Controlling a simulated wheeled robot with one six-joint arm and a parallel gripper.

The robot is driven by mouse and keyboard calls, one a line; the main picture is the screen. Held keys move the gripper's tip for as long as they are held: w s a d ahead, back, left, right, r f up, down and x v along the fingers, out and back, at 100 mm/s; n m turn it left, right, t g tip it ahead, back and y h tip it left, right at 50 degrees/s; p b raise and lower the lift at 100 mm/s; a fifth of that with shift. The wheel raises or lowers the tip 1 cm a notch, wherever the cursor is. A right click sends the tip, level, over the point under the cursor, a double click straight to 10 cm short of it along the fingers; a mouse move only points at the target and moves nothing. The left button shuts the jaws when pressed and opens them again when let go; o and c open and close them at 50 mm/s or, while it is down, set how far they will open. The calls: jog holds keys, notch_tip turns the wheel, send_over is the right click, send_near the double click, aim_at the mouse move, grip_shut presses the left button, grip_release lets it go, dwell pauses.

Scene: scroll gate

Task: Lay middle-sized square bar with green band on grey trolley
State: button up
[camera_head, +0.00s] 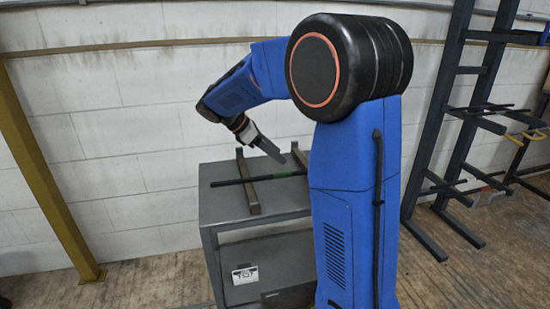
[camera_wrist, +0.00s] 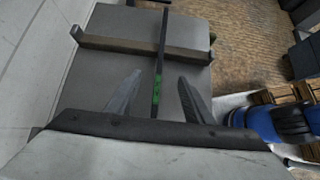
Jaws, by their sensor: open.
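The dark thin square bar (camera_head: 232,182) with a green band (camera_head: 289,174) lies across two brownish bearers on top of the grey trolley (camera_head: 222,208). Its right end is hidden behind my arm in the head view. In the wrist view the bar (camera_wrist: 163,40) runs away from me, with the green band (camera_wrist: 157,84) between my fingers. My gripper (camera_head: 280,158) is open just above the bar, and its fingers stand one on each side of the bar in the wrist view (camera_wrist: 160,77). The fingers look apart from the bar.
The bearers (camera_head: 248,183) lie crosswise on the trolley top; one shows in the wrist view (camera_wrist: 130,45). A dark rack (camera_head: 455,110) with arms holding dark bars stands at right. A yellow post (camera_head: 45,185) stands at left. A pale block wall is behind the trolley.

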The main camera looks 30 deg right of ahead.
jog(key=shift+r, duration=1.5)
jog(key=s+a+f+m+t+y, duration=0.2)
jog(key=s+a+f+m+y, duration=0.1)
jog(key=s, duration=0.7)
jog(key=s+a+f+m+t+y, duration=0.2)
jog(key=s+a+m, duration=0.4)
jog(key=s, duration=0.4)
jog(key=s+a+f+m+t+y, duration=0.3)
jog(key=s+a+f+m, duration=0.1)
jog(key=s, duration=0.7)
jog(key=shift+a+f+m+y, duration=0.15)
jog(key=shift+a+m+y, duration=0.15)
jog(key=shift+m, duration=0.6)
